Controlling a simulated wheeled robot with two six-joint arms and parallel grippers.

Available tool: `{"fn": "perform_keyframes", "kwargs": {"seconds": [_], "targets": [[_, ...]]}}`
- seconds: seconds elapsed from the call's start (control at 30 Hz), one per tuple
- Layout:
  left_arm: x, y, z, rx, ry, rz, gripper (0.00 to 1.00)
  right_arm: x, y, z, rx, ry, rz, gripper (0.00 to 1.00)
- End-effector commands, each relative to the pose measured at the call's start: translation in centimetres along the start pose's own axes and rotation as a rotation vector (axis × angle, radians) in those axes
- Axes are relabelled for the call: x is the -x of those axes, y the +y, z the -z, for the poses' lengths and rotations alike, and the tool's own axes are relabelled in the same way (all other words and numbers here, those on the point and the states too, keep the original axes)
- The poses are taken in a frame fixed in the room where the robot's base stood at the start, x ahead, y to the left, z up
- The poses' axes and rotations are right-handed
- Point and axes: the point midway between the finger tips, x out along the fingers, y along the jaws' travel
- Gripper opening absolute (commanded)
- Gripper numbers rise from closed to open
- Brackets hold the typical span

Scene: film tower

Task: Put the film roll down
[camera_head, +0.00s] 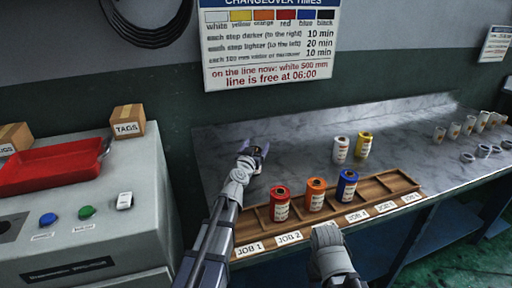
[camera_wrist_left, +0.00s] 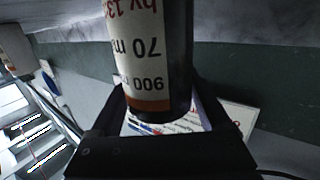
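My left gripper (camera_head: 262,152) is over the bench, behind the left part of the wooden tray (camera_head: 395,183). In the left wrist view it is shut on a dark film roll (camera_wrist_left: 180,60) with a white label and an orange-brown label edge. The roll's far end is out of that view. Red (camera_head: 279,205), orange (camera_head: 316,195) and blue (camera_head: 346,186) rolls stand upright in the tray. The tray's left end and right compartments look empty. My right arm's end (camera_head: 326,236) is at the tray's front edge; its fingers are hidden.
A white roll (camera_head: 340,150) and a yellow roll (camera_head: 363,145) stand on the marble bench (camera_head: 300,145) behind the tray. Several small rolls and rings (camera_head: 467,157) are at the far right. A grey cabinet (camera_head: 100,225) with a red tray (camera_head: 50,167) stands at the left. The bench behind my left gripper is clear.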

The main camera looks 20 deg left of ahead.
Motion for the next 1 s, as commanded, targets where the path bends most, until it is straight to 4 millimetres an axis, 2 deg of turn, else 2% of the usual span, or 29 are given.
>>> {"fn": "perform_keyframes", "kwargs": {"seconds": [0.03,0.13,0.53,1.0], "targets": [[0.0,0.0,0.0,0.000,0.000,0.000,0.87,0.0,0.0,0.0,0.000,0.000,0.000,0.50],[0.0,0.0,0.0,0.000,0.000,0.000,0.98,0.0,0.0,0.0,0.000,0.000,0.000,0.50],[0.0,0.0,0.6,0.000,0.000,0.000,0.99,0.6,0.1,0.0,0.000,0.000,0.000,0.50],[7.1,0.0,0.3,-0.001,0.000,0.000,0.99,0.7,0.1,0.0,0.000,0.000,0.000,0.50]]}}
